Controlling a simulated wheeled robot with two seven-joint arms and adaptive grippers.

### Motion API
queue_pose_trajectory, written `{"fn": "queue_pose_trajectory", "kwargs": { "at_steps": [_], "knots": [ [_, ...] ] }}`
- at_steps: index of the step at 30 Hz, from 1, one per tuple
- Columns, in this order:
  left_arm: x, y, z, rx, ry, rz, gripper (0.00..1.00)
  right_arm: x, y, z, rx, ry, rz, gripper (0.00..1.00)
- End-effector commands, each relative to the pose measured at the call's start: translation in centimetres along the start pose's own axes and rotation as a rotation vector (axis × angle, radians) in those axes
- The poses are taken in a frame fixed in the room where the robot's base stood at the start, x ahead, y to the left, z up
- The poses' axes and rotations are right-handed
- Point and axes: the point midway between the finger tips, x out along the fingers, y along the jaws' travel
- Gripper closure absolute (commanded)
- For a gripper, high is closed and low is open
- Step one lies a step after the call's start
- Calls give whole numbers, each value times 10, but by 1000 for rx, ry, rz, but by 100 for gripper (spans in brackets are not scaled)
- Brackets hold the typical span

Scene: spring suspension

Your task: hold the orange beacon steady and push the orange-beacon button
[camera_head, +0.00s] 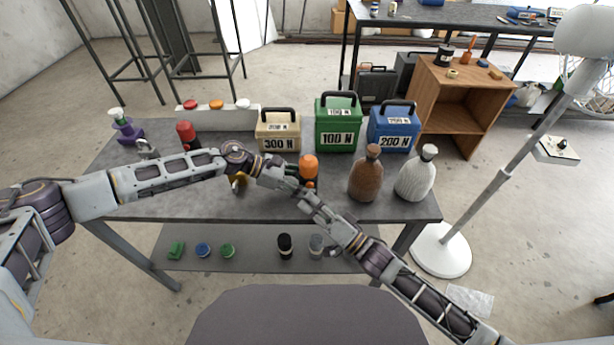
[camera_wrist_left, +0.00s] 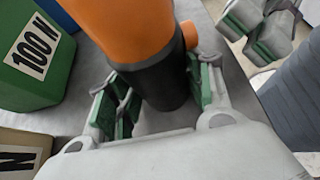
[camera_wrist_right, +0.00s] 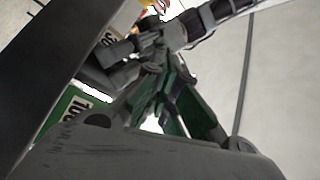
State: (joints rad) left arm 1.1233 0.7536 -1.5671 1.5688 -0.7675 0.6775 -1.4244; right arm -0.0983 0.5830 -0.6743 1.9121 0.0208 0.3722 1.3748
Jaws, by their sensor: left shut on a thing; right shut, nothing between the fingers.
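The orange beacon (camera_head: 309,166) stands upright on the table, with an orange top and a black lower body. My left gripper (camera_head: 292,181) is shut around its black body, which also shows between the green-padded fingers in the left wrist view (camera_wrist_left: 160,82). A small orange button (camera_wrist_left: 190,35) sticks out from the beacon's right side there. My right gripper (camera_head: 303,193) is shut and empty, close in front of the beacon. Its tips (camera_wrist_left: 265,35) are apart from the button in the left wrist view. In the right wrist view its closed fingers (camera_wrist_right: 165,100) show; I cannot make out the beacon there.
Boxes marked 300 N (camera_head: 278,130), 100 N (camera_head: 338,124) and 200 N (camera_head: 392,128) stand behind. A brown bottle (camera_head: 365,177) and a white bottle (camera_head: 415,177) stand to the right. A red can-like object (camera_head: 187,135) is at the left. The front right tabletop is clear.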

Motion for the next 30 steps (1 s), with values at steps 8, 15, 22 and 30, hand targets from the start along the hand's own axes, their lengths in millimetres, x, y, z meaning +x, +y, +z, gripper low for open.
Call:
{"fn": "queue_pose_trajectory", "kwargs": {
  "at_steps": [8, 15, 22, 30],
  "knots": [
    [0, 0, 0, 0, 0, 1, 62, -13, -8, 9, 1, -1, 1, 100],
    [0, 0, 0, 0, 0, 1, 62, -22, -16, 16, 2, 0, 1, 100],
    [0, 0, 0, 0, 0, 1, 62, -32, -22, 23, 1, -1, 0, 100],
    [0, 0, 0, 0, 0, 1, 62, -34, -24, 25, 0, -1, 1, 100]
  ]
}}
